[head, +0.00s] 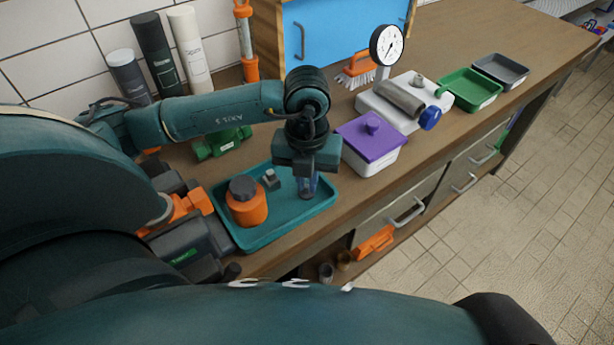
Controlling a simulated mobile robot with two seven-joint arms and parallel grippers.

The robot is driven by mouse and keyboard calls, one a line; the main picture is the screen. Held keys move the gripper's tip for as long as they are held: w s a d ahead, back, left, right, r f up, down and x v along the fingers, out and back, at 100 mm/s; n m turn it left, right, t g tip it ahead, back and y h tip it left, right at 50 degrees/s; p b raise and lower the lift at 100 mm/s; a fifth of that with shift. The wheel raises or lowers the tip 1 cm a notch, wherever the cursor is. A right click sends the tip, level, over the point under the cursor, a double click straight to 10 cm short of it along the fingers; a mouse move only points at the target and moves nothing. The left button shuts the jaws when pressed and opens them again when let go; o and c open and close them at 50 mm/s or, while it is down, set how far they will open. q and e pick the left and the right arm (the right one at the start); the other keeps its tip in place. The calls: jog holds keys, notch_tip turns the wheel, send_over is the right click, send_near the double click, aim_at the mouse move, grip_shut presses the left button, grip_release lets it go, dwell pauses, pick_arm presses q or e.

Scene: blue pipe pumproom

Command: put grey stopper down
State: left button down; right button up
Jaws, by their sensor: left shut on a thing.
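My left gripper (307,186) comes down from its arm over the right half of a teal tray (264,236) and points downward. It is shut on a small dark piece between its fingertips, which looks like the grey stopper (306,192). The fingers hide most of it, and I cannot tell whether it touches the tray floor. An orange jar (248,209) with a dark grey cap stands in the tray to the left. A small grey block (271,178) lies in the tray between the jar and the gripper. My right gripper is not in view.
A white box with a purple lid (371,131) stands just right of the tray. Beyond are a gauge (387,45), a green tray (469,89) and a grey tray (500,70). A green fitting (221,143) lies behind the tray. Tall canisters (155,55) line the wall.

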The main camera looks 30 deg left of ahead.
aim_at(307, 185)
pick_arm(q)
jog(key=c, duration=1.5)
grip_release()
jog(key=shift+f, duration=0.1)
notch_tip(307, 185, up, 12)
